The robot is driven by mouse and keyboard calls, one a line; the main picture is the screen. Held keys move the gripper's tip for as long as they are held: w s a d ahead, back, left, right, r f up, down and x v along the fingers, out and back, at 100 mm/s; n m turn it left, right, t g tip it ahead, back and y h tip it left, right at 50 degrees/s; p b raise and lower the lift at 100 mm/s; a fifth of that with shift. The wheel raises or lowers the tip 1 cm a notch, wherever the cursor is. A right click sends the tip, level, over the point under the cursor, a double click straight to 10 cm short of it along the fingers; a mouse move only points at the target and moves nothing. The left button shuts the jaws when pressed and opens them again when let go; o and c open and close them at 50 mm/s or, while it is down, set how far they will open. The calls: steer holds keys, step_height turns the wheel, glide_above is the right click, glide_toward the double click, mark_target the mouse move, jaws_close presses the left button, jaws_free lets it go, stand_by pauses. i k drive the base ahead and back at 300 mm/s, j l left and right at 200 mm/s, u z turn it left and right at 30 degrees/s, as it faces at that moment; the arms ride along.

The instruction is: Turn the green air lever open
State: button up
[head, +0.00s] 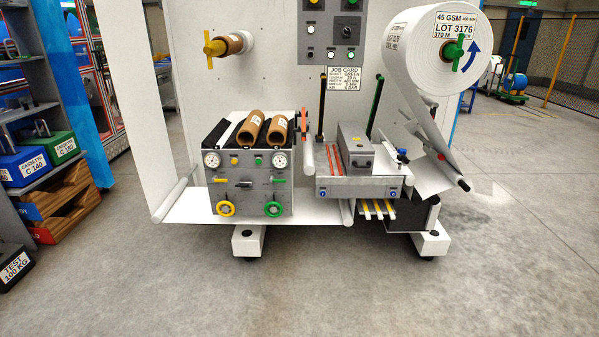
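A green T-shaped handle (454,52) sits at the centre of the large white roll at the upper right and stands roughly upright. The grey control box (252,197) at centre left has two round gauges, small yellow and green knobs, small levers below the gauges, and yellow and green handwheels. The green handwheel (274,209) is at its lower right. My gripper is not in view.
A yellow T-handle (212,47) is on a brown core at the upper left. Two brown cores (252,128) lie on top of the control box. A grey unit (356,153) stands to its right. Shelves with cassettes (65,147) line the left. The floor in front (330,295) is clear.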

mark_target(272, 180)
steer(key=i+j, duration=0.1)
steer(key=i, duration=0.75)
steer(key=i+j, duration=0.15)
steer(key=i, duration=0.7)
steer(key=i+j, duration=0.45)
steer(key=j, duration=0.15)
steer(key=i+j, duration=0.4)
steer(key=j, duration=0.2)
steer(key=i+l+z, duration=0.05)
